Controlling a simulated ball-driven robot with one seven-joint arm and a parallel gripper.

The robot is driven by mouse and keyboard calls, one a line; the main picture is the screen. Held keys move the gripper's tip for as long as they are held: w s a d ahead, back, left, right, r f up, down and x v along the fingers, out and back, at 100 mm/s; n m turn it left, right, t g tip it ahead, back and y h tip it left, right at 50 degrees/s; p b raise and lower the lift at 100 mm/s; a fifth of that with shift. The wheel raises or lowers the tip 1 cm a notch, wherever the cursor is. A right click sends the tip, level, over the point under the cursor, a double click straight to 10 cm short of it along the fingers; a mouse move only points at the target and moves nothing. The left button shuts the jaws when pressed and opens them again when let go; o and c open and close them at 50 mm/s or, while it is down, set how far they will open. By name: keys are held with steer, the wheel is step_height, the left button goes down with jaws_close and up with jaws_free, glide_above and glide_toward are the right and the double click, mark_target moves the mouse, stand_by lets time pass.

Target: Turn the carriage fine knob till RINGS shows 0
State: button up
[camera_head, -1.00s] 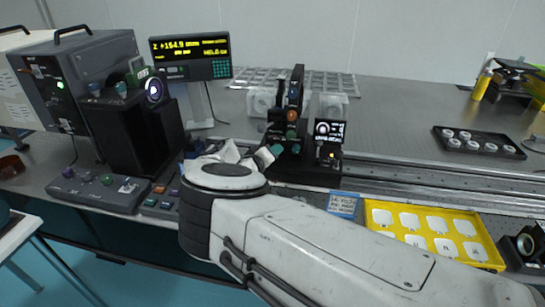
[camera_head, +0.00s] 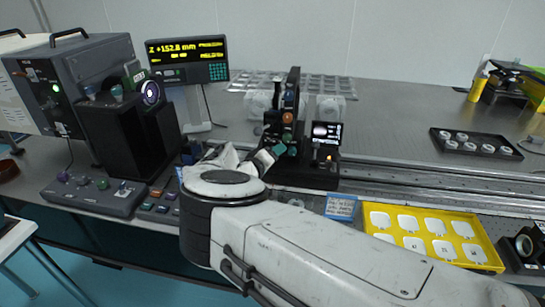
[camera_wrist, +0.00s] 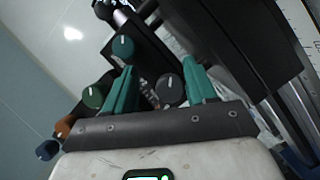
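The dark carriage (camera_head: 288,115) stands on the rail and carries several knobs and a small screen (camera_head: 327,132), whose text is too small to read. My gripper (camera_head: 272,153) is at the carriage's lower left side. In the wrist view my gripper's teal fingers (camera_wrist: 160,82) are apart, with a grey knob (camera_wrist: 171,91) showing between them, nearer the right finger; I see no firm grip on it. A teal knob (camera_wrist: 122,47) and a green knob (camera_wrist: 93,97) lie above and left. Which is the fine knob is not legible. The readout (camera_head: 188,60) shows about Z +152.8 mm.
Orange (camera_wrist: 65,126) and blue (camera_wrist: 47,150) knobs sit left of my fingers. A black housing with a lens (camera_head: 151,93) and a control box (camera_head: 95,194) are at left. A yellow tray (camera_head: 434,235) and a black tray (camera_head: 476,143) lie right.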

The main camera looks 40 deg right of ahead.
steer(key=v, duration=1.1)
steer(key=shift+f, duration=0.1)
